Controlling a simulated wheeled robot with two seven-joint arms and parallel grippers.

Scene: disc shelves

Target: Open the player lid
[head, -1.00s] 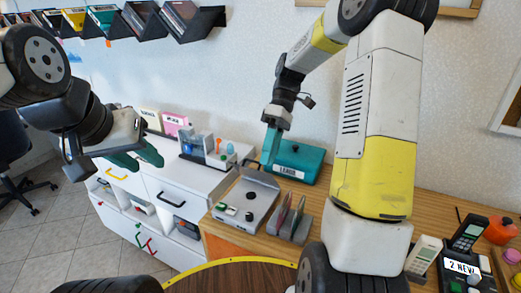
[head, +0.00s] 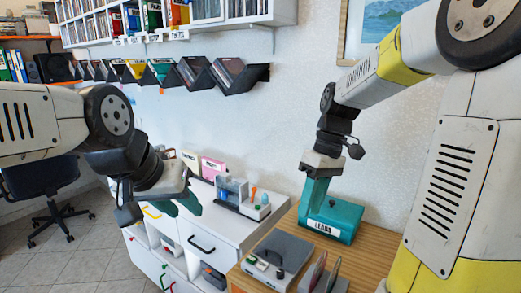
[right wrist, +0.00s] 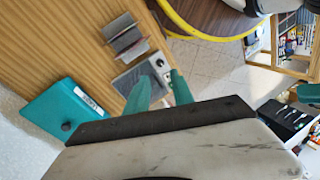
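The grey player (head: 283,250) stands on the wooden counter, with small knobs along its front. Its flat grey lid appears lowered over the top, with a dark handle at the front edge. In the right wrist view the player (right wrist: 136,80) shows beyond the fingertips, partly hidden by them. My right gripper (head: 314,200) is above and behind the player, in front of the teal box; its two teal fingers (right wrist: 160,76) are apart with nothing between them. My left gripper (head: 182,206) hangs open and empty over the white cabinet, left of the player.
The teal box labelled LEADS (head: 333,220) stands behind the player. A grey rack with upright discs (head: 322,277) stands to its right. A white drawer cabinet (head: 205,236) is to the left. Sloped black disc holders (head: 195,73) line the wall.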

